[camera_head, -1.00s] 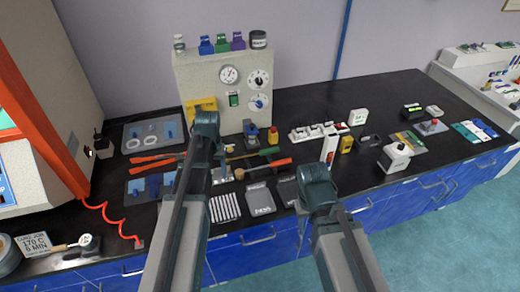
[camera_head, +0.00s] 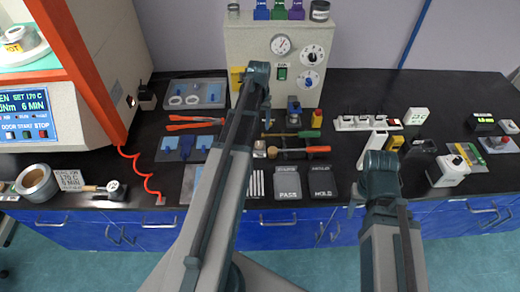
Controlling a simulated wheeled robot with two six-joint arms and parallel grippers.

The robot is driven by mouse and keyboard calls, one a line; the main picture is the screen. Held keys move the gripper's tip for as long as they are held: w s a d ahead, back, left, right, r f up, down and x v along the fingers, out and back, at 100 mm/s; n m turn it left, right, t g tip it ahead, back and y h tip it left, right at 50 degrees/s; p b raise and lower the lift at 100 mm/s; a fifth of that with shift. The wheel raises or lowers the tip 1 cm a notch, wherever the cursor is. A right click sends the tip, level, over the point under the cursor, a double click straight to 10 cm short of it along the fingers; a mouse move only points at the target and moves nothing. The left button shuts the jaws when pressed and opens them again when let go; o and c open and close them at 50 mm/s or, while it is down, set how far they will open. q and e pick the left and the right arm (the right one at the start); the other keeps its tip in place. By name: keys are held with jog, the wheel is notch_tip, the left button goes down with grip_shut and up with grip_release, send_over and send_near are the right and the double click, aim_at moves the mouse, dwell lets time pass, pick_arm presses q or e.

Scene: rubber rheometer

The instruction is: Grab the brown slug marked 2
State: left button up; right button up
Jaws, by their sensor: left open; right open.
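No brown slug marked 2 can be made out with certainty. A white rack (camera_head: 352,125) right of the middle of the bench holds several small dark pieces, too small for me to read any marks. At the front left, a small dark piece with a white round face (camera_head: 113,186), which seems to bear a 2, lies by a tan handle. My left gripper (camera_head: 259,76) is open in front of the cream gauge box, left of the rack. My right gripper (camera_head: 381,167) is open over the front of the bench, nearer than the rack. Neither appears to hold anything.
The cream gauge box (camera_head: 306,62) stands at the back. PASS (camera_head: 287,189) and HOLD (camera_head: 322,187) trays lie near the front edge. Hand tools (camera_head: 305,152) lie mid-bench. A white device (camera_head: 452,172) stands right. The orange-framed machine (camera_head: 85,75) is left.

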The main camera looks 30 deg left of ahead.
aim_at(259, 144)
pick_arm(q)
jog(key=shift+f+b, duration=4.9)
jog(key=shift+f, duration=0.55)
jog(key=shift+r, duration=0.1)
grip_shut()
